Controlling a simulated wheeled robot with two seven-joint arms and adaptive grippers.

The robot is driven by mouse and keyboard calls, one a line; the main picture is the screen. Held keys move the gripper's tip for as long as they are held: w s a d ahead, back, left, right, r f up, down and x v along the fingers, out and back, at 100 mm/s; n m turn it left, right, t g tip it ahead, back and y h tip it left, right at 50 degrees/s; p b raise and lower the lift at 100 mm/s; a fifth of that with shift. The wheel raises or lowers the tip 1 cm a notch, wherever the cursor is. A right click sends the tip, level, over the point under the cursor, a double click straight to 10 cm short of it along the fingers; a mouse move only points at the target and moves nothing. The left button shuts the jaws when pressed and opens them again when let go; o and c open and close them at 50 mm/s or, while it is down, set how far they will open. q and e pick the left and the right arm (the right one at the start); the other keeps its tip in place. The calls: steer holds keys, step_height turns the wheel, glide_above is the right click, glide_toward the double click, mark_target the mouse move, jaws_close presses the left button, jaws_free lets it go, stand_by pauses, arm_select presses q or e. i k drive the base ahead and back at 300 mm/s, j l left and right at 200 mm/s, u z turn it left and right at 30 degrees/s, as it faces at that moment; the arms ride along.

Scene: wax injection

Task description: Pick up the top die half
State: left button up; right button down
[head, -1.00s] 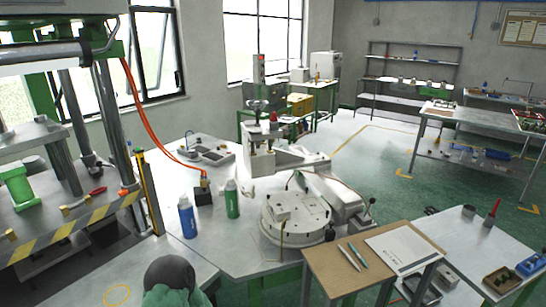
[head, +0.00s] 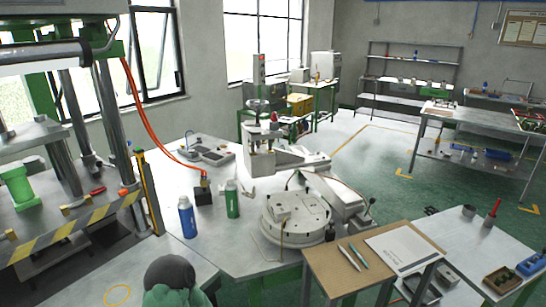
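No piece in the head view can be told for sure as the top die half. A round white plate (head: 312,211) with small fittings stands on the centre table, joined to a white jointed machine (head: 335,192). A small pale block (head: 283,212) sits on top of the plate. Neither of my grippers shows in the head view, so whether they are open or shut is hidden.
A blue bottle (head: 187,217) and a green bottle (head: 232,199) stand left of the white machine. A green-framed press (head: 115,120) is at left. A wooden board (head: 322,256) with pens is at front right. A dark rounded thing (head: 170,275) is at bottom left.

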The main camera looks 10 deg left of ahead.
mark_target(279, 208)
steer(key=i+j+z, duration=0.25)
steer(key=j, duration=0.3)
steer(key=i+j+z, duration=0.25)
steer(key=j, duration=0.35)
steer(key=i, duration=0.05)
